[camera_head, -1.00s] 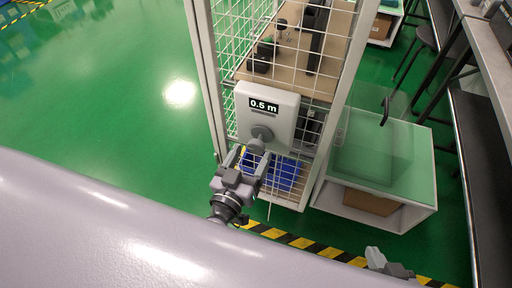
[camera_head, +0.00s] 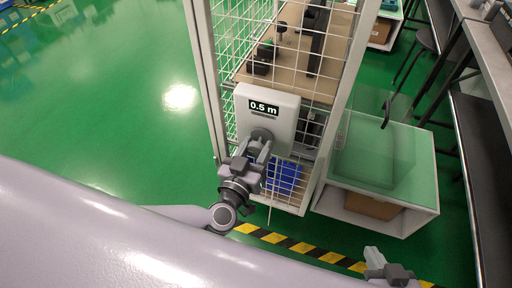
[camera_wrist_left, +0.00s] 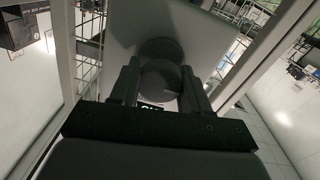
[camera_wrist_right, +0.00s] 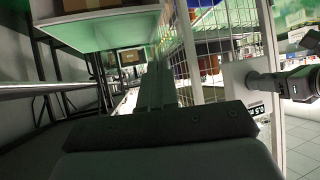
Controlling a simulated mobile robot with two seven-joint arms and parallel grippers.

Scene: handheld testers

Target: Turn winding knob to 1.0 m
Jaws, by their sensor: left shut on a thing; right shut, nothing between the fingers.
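A white box (camera_head: 285,117) with a display (camera_head: 264,107) reading "0.5 m" is mounted on the white mesh panel. Its round grey winding knob (camera_head: 262,136) sticks out below the display. My left gripper (camera_head: 256,152) is shut on the knob, and its fingers partly hide it. In the left wrist view the knob (camera_wrist_left: 161,80) sits between the two dark fingers. My right gripper (camera_head: 374,257) is low at the right, apart from the box, shut and empty. In the right wrist view its fingers (camera_wrist_right: 157,84) are together, and the box's display (camera_wrist_right: 258,109) shows at the right.
The mesh panel (camera_head: 226,66) has white posts around a wooden shelf (camera_head: 290,60). A blue bin (camera_head: 284,177) stands low behind the mesh. A green-topped white cabinet (camera_head: 410,160) is right of it. Yellow-black floor tape (camera_head: 290,243) runs in front. Green floor is open at the left.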

